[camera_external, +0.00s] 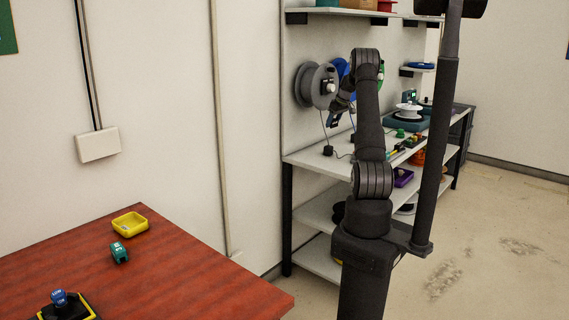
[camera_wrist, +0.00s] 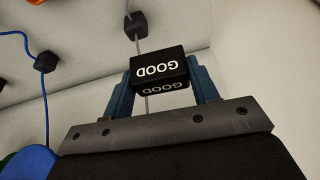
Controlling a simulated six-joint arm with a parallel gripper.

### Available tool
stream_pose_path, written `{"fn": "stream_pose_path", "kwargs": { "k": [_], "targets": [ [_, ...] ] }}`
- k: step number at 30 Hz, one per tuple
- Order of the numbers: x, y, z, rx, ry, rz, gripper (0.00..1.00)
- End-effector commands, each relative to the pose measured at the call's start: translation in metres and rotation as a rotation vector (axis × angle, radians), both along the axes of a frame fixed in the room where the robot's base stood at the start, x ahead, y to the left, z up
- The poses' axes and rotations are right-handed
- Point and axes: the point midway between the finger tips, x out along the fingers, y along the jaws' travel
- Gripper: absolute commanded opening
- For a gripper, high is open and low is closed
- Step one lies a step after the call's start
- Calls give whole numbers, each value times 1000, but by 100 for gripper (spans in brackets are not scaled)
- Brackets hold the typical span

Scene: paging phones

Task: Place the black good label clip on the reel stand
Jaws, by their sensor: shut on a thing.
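The black GOOD label clip (camera_wrist: 158,68) is between the two blue fingers of my gripper (camera_wrist: 160,85) in the wrist view, its white lettering upside down. My gripper is shut on it. In the external view my gripper (camera_external: 337,114) is above the shelf top, in front of the wall reels; the clip cannot be made out there. A teal stand with a white reel (camera_external: 408,110) is on the bench to the right of my gripper. I cannot tell whether this or the wall reel mount is the reel stand.
Grey (camera_external: 316,86) and blue wall reels hang close by my gripper. Black blocks on cords (camera_wrist: 135,25) (camera_wrist: 46,62) are near it. The bench top (camera_external: 308,158) holds several small items. A red table (camera_external: 150,285) at left bears a yellow tray (camera_external: 130,223) and a teal clip (camera_external: 119,253).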

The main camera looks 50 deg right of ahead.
Motion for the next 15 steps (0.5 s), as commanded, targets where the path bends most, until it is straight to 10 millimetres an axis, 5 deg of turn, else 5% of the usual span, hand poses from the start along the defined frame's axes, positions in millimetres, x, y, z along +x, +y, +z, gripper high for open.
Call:
{"fn": "stream_pose_path", "kwargs": {
  "k": [6, 15],
  "targets": [
    [-76, -98, -4, 0, -1, 3, 29],
    [-198, -195, -11, -1, -1, 33, 29]
  ]
}}
